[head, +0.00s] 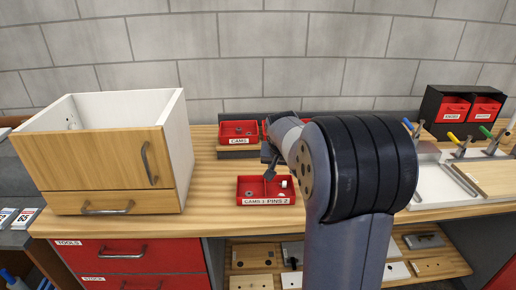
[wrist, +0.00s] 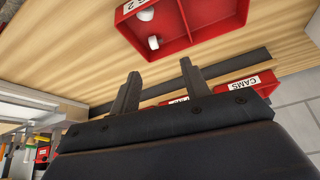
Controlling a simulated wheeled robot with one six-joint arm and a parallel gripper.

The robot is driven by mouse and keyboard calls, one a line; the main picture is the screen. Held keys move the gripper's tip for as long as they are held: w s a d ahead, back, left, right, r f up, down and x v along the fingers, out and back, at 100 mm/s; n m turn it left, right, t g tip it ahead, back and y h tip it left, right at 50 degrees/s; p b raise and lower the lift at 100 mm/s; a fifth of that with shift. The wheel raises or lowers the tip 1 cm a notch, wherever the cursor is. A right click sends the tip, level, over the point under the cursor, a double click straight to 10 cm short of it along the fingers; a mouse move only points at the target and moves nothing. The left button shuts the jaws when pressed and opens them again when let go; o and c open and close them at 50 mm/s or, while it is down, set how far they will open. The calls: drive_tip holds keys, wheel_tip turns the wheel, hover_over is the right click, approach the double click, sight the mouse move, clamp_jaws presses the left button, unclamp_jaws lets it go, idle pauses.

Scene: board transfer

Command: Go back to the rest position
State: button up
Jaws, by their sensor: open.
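My gripper (wrist: 160,88) is open in the wrist view, with its two dark fingers apart and nothing between them. In the head view my gripper (head: 270,168) is mostly hidden behind my own arm, and a dark finger shows just above the red bin labelled CAMS 1 PINS 2 (head: 265,201). That bin also shows in the wrist view (wrist: 200,45), beyond the fingertips, with white pieces inside. The gripper looks apart from the bin.
A wooden drawer cabinet (head: 105,160) stands on the workbench (head: 210,210) at the left. A red CAMS bin (head: 238,130) sits at the back. A black rack with red bins (head: 470,108), colored-handled clamps (head: 460,145) and a white tray (head: 435,185) are at the right. My arm hides the bench's middle.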

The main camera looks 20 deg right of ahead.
sight(281, 184)
drive_tip(key=x, duration=1.2)
drive_tip(key=shift+p, duration=0.35)
drive_tip(key=shift+r, duration=1.5)
drive_tip(key=shift+f, duration=0.1)
